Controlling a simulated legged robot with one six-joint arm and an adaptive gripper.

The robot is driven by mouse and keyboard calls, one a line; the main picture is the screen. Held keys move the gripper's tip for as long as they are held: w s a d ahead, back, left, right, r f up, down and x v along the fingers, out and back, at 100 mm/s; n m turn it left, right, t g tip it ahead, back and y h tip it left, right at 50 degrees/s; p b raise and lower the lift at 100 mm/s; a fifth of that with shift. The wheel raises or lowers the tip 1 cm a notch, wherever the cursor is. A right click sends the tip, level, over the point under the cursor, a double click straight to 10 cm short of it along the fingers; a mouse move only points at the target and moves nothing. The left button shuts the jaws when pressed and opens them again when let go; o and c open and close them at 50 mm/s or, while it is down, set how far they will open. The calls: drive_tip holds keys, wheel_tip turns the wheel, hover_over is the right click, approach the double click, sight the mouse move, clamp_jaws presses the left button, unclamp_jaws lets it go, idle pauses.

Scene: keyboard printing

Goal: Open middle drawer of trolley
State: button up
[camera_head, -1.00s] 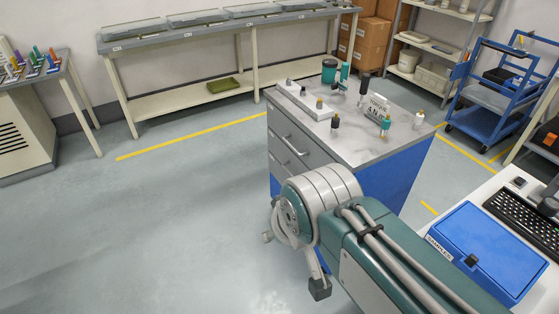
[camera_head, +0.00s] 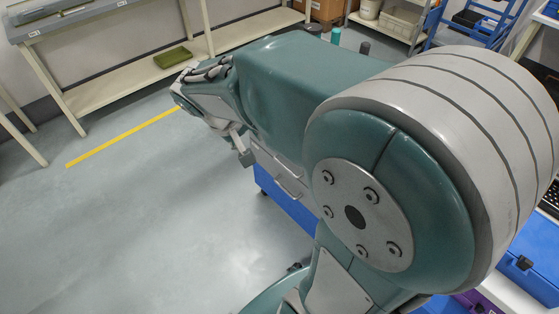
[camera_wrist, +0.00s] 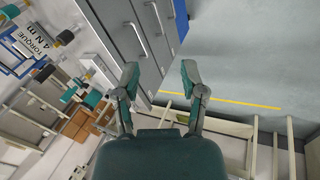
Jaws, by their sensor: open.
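The trolley shows in the wrist view with grey drawer fronts and bar handles. The second drawer handle (camera_wrist: 158,17), which I take as the middle drawer's, lies right of the upper handle (camera_wrist: 137,38). The drawers look shut. In the head view my arm hides most of the trolley; a handle (camera_head: 289,187) and the blue lower side (camera_head: 296,212) show below it. My gripper (camera_wrist: 159,72) is open and empty, its fingers apart, pointing along the drawer side and not seen touching a handle. In the head view one finger shows left of the handle.
The trolley top carries a torque sign (camera_wrist: 35,45) and several small tools. A blue cart (camera_head: 470,22) is at the back right. The floor (camera_head: 150,220) at left is clear.

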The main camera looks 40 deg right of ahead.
drive_tip(key=w+d+f+g+h, duration=0.1)
drive_tip(key=w+d+f+h, duration=0.35)
drive_tip(key=w+f, duration=0.4)
drive_tip(key=w+d+f+g+h, duration=0.25)
drive_tip(key=w+d+f, duration=0.3)
drive_tip(key=f, duration=0.55)
drive_tip(key=d+f+n+t+h, duration=0.3)
drive_tip(key=f+t+h, duration=0.1)
drive_tip(key=f, duration=1.9)
drive_tip(key=x, duration=1.1)
drive_tip(key=shift+w, duration=0.1)
drive_tip(key=shift+c, duration=0.4)
clamp_jaws()
